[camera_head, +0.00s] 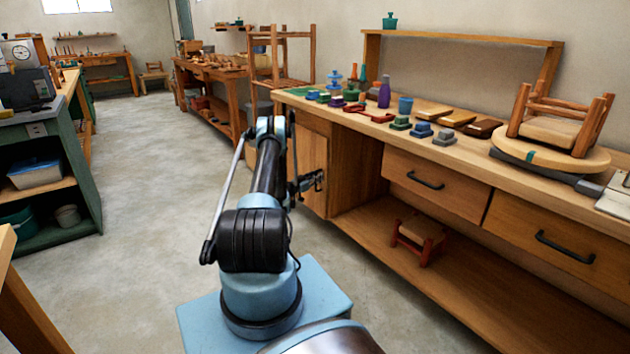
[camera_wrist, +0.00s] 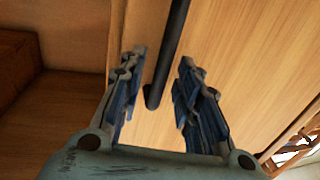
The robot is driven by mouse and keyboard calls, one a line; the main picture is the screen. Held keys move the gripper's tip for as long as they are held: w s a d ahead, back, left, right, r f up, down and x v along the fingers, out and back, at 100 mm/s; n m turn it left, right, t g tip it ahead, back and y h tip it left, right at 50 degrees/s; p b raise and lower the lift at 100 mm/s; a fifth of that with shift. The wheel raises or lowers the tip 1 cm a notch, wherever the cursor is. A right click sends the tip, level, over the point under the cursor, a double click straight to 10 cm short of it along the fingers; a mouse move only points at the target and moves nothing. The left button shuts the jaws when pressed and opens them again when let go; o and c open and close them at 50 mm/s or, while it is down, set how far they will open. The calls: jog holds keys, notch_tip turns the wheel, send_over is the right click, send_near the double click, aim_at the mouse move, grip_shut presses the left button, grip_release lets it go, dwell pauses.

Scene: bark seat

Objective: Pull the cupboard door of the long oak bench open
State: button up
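The long oak bench (camera_head: 455,118) runs along the right wall. Its cupboard door (camera_head: 313,160) is at the far left end of the front, partly hidden behind my arm. The door looks shut or nearly so; I cannot tell whether there is a small gap. My gripper (camera_head: 309,182) is in front of the door. In the wrist view, the dark bar handle (camera_wrist: 168,55) on the pale door (camera_wrist: 235,60) lies between the fingers of my open gripper (camera_wrist: 160,92). Gaps show on both sides of the bar, so neither finger appears closed on it.
Drawers (camera_head: 435,185) with dark handles are right of the cupboard, above an open lower shelf (camera_head: 470,290) with a small red stool (camera_head: 420,240). Blocks and a purple bottle (camera_head: 384,92) stand on the benchtop. Clear concrete floor (camera_head: 150,170) lies left of my arm, toward a green cabinet (camera_head: 75,180).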

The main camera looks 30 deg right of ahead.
jog(key=shift+c, duration=0.3)
grip_shut()
jog(key=shift+s+a, duration=0.1)
jog(key=shift+a, duration=0.05)
